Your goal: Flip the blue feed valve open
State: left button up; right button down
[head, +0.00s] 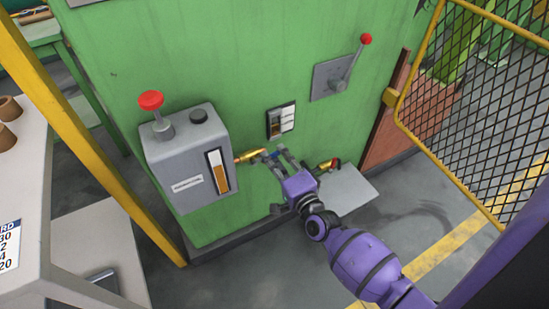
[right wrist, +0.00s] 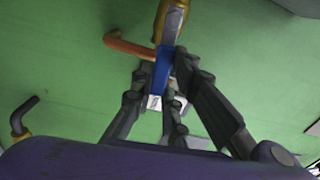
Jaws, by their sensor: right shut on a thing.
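The blue feed valve's handle (right wrist: 163,66) shows in the right wrist view as a short blue bar below a brass-coloured body (right wrist: 173,14). A copper pipe (right wrist: 128,46) runs off to the left of it. My right gripper (right wrist: 160,85) is shut on the blue handle, with fingers on both sides of it. In the head view my right gripper (head: 273,157) reaches the green wall between two brass fittings, and its fingers mostly hide the handle. My left gripper is not in view.
A grey box with a red knob (head: 151,101) and a sight glass (head: 218,171) stands just left of the gripper. A red-tipped lever (head: 365,40) is above right. Yellow mesh fencing (head: 490,100) stands at the right. A second brass fitting (head: 328,164) is close by on the right.

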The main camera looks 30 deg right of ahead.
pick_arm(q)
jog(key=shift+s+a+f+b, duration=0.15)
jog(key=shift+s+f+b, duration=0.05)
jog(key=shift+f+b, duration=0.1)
pick_arm(e)
jog(key=shift+f+m, duration=0.4)
jog(key=shift+m, duration=0.1)
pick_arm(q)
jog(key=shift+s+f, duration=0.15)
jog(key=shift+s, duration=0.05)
pick_arm(e)
jog(key=c, duration=1.7)
grip_release()
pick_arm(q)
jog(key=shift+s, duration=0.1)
pick_arm(e)
jog(key=s, duration=1.2)
jog(key=shift+d, duration=0.15)
